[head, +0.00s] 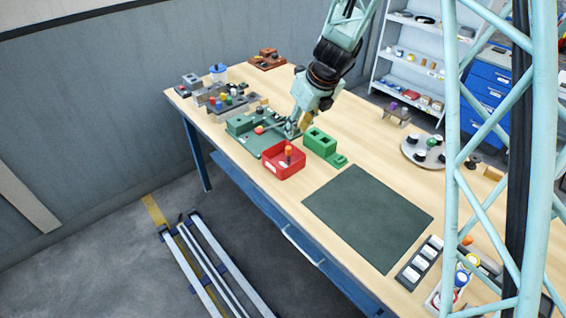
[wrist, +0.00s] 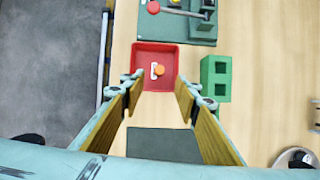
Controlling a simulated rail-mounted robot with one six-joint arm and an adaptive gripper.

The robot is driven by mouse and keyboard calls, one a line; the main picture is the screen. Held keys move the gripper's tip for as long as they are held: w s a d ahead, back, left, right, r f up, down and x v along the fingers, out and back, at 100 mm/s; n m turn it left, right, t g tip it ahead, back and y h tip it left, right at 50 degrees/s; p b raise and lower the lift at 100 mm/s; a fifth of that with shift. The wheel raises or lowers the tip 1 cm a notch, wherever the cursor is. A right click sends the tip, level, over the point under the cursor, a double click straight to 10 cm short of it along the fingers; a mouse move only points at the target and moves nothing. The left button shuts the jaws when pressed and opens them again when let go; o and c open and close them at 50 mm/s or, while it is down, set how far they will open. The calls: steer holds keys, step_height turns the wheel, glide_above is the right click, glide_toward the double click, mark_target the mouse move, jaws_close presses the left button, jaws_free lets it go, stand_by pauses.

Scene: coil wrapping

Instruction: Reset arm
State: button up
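My gripper (head: 302,122) hangs over the workbench near the green block and the green winding fixture in the head view. In the wrist view my gripper (wrist: 158,92) is open, its two gold-padded fingers wide apart with nothing between the pads. The red bin (wrist: 141,50) shows below and beyond the fingertips, with an orange-topped piece (wrist: 159,70) in it. The bin (head: 271,171) also stands near the bench's front edge in the head view. My arm comes down from the top of the head view, bent at the wrist.
A green fixture with a red-knobbed crank (wrist: 153,7) lies beyond the bin. A green block with holes (wrist: 216,78) stands right of it. A dark mat (head: 368,219) lies bare on the bench. Small parts in a rack (head: 226,105) stand at the back left.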

stand_by(0.5)
steer(key=s+d+r+n+b, duration=0.2)
steer(key=s+d+r+n, duration=0.2)
steer(key=s+r+n, duration=0.45)
steer(key=s+d+r+n+b, duration=0.2)
steer(key=s+d+r+n, duration=0.3)
steer(key=s+r, duration=0.65)
steer(key=s+d+n+h+b, duration=0.1)
steer(key=s+d+n, duration=0.3)
steer(key=s, duration=0.6)
steer(key=s+d+n+h+b, duration=0.1)
steer(key=s+d+n, duration=0.2)
steer(key=s, duration=0.8)
steer(key=s+d+n+b, duration=0.1)
steer(key=s+d+n, duration=0.3)
steer(key=s+n, duration=0.3)
steer(key=s, duration=0.3)
steer(key=shift+s+d+h+b, duration=0.25)
steer(key=shift+d+h+b, duration=0.05)
steer(key=shift+h+b, duration=0.1)
steer(key=shift+f+n, duration=0.2)
steer(key=shift+n, duration=0.05)
step_height(320, 180, down, 8)
steer(key=b, duration=0.8)
steer(key=shift+r, duration=0.15)
